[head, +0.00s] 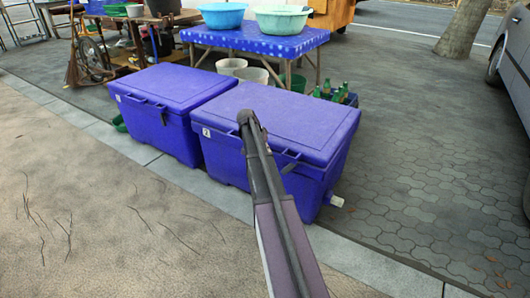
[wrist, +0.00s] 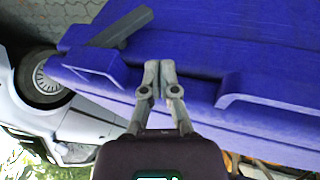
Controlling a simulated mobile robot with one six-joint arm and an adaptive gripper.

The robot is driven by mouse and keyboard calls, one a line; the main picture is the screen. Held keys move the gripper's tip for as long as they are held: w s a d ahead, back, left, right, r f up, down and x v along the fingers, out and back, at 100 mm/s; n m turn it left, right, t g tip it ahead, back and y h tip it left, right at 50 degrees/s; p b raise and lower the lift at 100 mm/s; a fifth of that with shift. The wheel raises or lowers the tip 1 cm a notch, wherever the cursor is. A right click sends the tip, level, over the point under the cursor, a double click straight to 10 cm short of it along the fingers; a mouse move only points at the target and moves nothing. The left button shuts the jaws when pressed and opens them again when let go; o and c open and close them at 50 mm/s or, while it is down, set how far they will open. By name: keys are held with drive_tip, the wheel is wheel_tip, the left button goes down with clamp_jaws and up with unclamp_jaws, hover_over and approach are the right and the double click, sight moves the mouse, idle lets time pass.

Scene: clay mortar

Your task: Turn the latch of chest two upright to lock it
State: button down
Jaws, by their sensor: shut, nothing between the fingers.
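Chest two (head: 285,120) is the blue lidded chest on the right, with a white label "2" on its front. It fills much of the wrist view (wrist: 220,60). Its grey latch (head: 291,163) sits on the front near the right corner and is tilted, not upright. In the wrist view the latch (wrist: 122,27) is a slanted bar at upper left, apart from my fingers. My gripper (head: 245,117) is shut and empty in front of the chest's lid edge. The fingertips (wrist: 160,68) are together near the chest in the wrist view. My arm hides part of the chest's front.
Chest one (head: 172,100), also blue, stands close on the left. Behind is a table (head: 255,42) with a blue patterned cloth and basins. A crate of green bottles (head: 336,92) stands behind chest two. Paving is open at right; a car (head: 513,60) is beyond.

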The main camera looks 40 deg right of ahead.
sight(290, 167)
drive_tip(key=shift+s+d+f+b, duration=0.6)
drive_tip(key=shift+s+f+b, duration=0.1)
drive_tip(key=shift+f+b, duration=0.5)
drive_tip(key=shift+s+d+f+b, duration=0.65)
drive_tip(key=shift+f+b, duration=0.5)
drive_tip(key=shift+f, duration=0.2)
drive_tip(key=shift+s+d+f+b, duration=0.6)
drive_tip(key=shift+s+f+b, duration=0.1)
drive_tip(key=shift+f+b, duration=0.5)
